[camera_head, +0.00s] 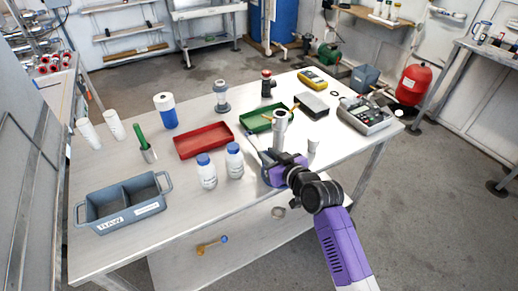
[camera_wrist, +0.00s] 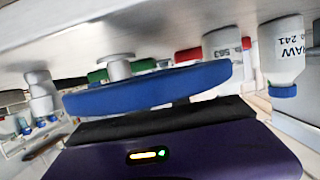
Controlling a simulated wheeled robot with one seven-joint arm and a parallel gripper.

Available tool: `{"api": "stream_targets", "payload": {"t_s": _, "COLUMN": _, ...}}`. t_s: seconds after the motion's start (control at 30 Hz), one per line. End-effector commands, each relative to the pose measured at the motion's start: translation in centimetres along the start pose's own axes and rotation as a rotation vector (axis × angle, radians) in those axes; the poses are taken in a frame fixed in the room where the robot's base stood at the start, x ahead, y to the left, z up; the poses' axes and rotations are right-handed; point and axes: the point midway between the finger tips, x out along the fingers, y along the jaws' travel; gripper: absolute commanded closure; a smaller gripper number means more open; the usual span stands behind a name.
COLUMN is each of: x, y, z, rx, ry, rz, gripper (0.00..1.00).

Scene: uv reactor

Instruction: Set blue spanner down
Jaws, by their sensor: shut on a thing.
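The blue spanner (camera_wrist: 150,90) spans the wrist view as a long blue bar across my gripper (camera_wrist: 165,112), which is shut on it. In the head view my gripper (camera_head: 272,162) is at the near edge of the table, right of two white bottles with blue caps. The spanner is mostly hidden there by my gripper and wrist. The wrist view is upside down, with the tabletop along its top. I cannot tell whether the spanner touches the table.
The white table (camera_head: 130,252) holds a red tray (camera_head: 203,140), a green tray (camera_head: 258,122), white bottles (camera_head: 235,160), a grey divided bin (camera_head: 122,203) and a scale-like device (camera_head: 366,115). A grey upright fitting (camera_head: 281,130) stands just behind my gripper.

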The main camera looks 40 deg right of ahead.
Motion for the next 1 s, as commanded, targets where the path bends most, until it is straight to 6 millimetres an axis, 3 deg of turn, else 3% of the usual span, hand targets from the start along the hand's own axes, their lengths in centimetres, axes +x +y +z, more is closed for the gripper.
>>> {"api": "stream_targets", "payload": {"t_s": 0.1, "x": 2.6, "y": 0.1, "z": -1.2, "rx": 0.0, "ry": 0.002, "rz": 0.0, "gripper": 1.0}}
{"api": "stream_targets", "payload": {"t_s": 0.3, "x": 5.1, "y": 0.1, "z": -1.8, "rx": 0.0, "ry": 0.001, "rz": 0.001, "gripper": 1.0}}
{"api": "stream_targets", "payload": {"t_s": 0.7, "x": 6.4, "y": 0.1, "z": 1.6, "rx": 0.002, "ry": -0.001, "rz": 0.002, "gripper": 1.0}}
{"api": "stream_targets", "payload": {"t_s": 1.0, "x": 6.5, "y": 0.1, "z": 1.8, "rx": 0.001, "ry": 0.0, "rz": 0.001, "gripper": 1.0}}
